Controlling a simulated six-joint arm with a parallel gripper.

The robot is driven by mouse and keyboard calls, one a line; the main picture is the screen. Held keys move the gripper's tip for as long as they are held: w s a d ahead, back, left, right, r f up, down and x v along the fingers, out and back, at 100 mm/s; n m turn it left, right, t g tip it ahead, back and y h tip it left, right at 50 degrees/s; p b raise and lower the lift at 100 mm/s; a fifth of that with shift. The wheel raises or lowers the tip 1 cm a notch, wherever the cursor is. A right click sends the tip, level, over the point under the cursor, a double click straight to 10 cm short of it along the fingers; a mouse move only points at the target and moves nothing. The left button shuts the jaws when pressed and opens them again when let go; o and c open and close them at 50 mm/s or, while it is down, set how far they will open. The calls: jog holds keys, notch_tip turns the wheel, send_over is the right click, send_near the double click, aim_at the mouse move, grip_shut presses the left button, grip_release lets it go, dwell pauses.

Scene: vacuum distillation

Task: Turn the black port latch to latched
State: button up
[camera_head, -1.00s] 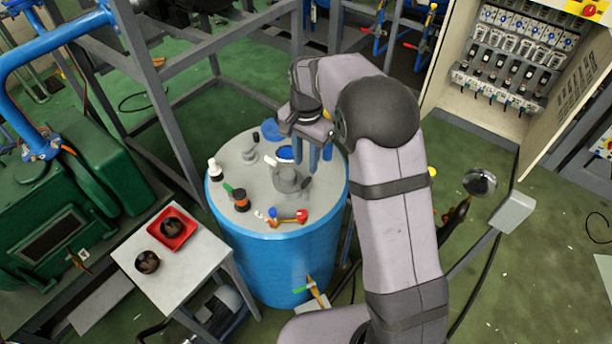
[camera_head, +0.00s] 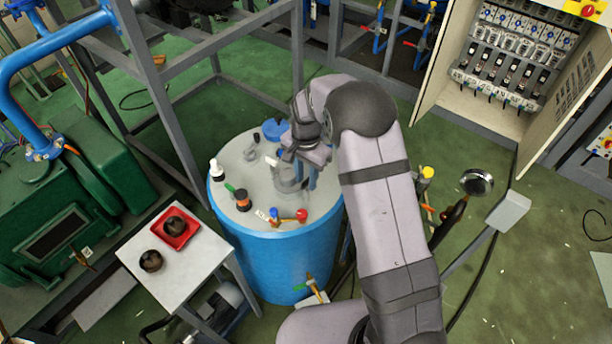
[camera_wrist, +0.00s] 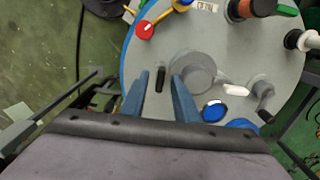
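The black port latch (camera_wrist: 160,77) is a small upright black bar on the grey drum lid, beside a round grey port (camera_wrist: 193,72) in the wrist view. My gripper (camera_wrist: 160,90) is open. Its two blue fingers appear on either side of the latch, with visible gaps; I cannot tell how far above the lid the tips are. In the head view, my gripper (camera_head: 303,170) is over the right side of the lid, by the grey port (camera_head: 288,178). The latch is not clearly visible there, apparently hidden by the gripper.
The blue drum (camera_head: 275,260) also carries a red-knobbed valve (camera_head: 301,215), an orange-black fitting (camera_head: 242,200) and a white-topped fitting (camera_head: 215,168). A white lever (camera_wrist: 236,90) and black-handled fitting (camera_wrist: 263,98) stand right of the port. A side table (camera_head: 180,280) holds a red tray (camera_head: 189,235).

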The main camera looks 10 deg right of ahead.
jog(key=shift+c, duration=0.7)
grip_shut()
jog(key=shift+n, duration=0.3)
jog(key=n, duration=0.3)
jog(key=shift+n+b, duration=0.3)
jog(key=shift+b, duration=0.05)
jog(key=n, duration=0.3)
jog(key=shift+n, duration=0.3)
jog(key=n+b, duration=0.1)
jog(key=n, duration=0.9)
jog(key=shift+w+r, duration=0.1)
